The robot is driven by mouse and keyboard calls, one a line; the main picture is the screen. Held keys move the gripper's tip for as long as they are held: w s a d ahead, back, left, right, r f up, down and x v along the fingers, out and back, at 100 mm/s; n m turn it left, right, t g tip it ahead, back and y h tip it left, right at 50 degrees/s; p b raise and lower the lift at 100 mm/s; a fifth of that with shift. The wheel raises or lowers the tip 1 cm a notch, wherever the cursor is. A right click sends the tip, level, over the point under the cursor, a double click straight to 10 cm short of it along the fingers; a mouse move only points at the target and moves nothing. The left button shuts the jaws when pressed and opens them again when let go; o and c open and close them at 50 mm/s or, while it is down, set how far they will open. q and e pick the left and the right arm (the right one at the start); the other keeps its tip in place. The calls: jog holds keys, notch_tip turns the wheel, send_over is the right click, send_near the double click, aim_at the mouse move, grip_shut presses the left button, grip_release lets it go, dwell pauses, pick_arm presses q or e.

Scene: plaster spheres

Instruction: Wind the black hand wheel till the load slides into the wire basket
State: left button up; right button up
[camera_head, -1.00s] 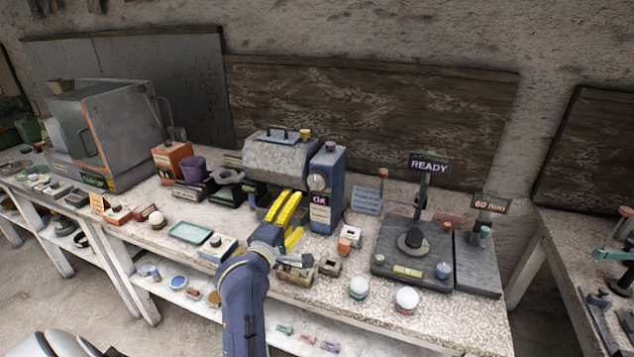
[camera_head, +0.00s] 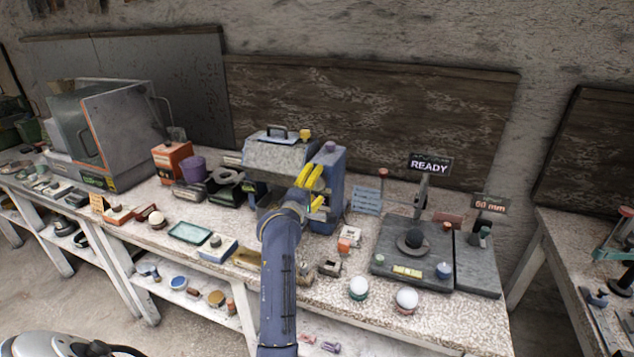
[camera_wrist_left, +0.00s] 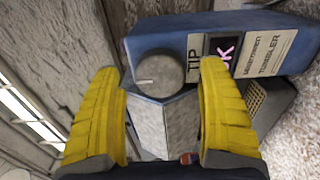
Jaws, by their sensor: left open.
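The blue tumbler housing (camera_head: 331,165) stands beside a grey drum-like body (camera_head: 283,160) on the bench. In the left wrist view, a round dark grey wheel (camera_wrist_left: 156,72) with a white mark sits on the blue housing (camera_wrist_left: 200,42), near a panel reading TIP and OK. The wheel looks grey rather than black. My left gripper (camera_wrist_left: 159,70) is open, its yellow fingers either side of the wheel in this view; contact cannot be told. In the head view my left gripper (camera_head: 313,178) covers the wheel. No load or wire basket can be made out clearly.
Right of the tumbler, a dark stand (camera_head: 415,255) carries a READY sign (camera_head: 430,164). Two white spheres (camera_head: 358,287) (camera_head: 406,299) sit near the front edge. A green tray (camera_head: 191,233) and an orange box (camera_head: 172,160) lie left. The bench is crowded.

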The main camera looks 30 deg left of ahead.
pick_arm(q)
jog(key=shift+w+a, duration=0.15)
jog(key=shift+w, duration=0.75)
jog(key=shift+c, duration=0.5)
jog(key=c, duration=1.2)
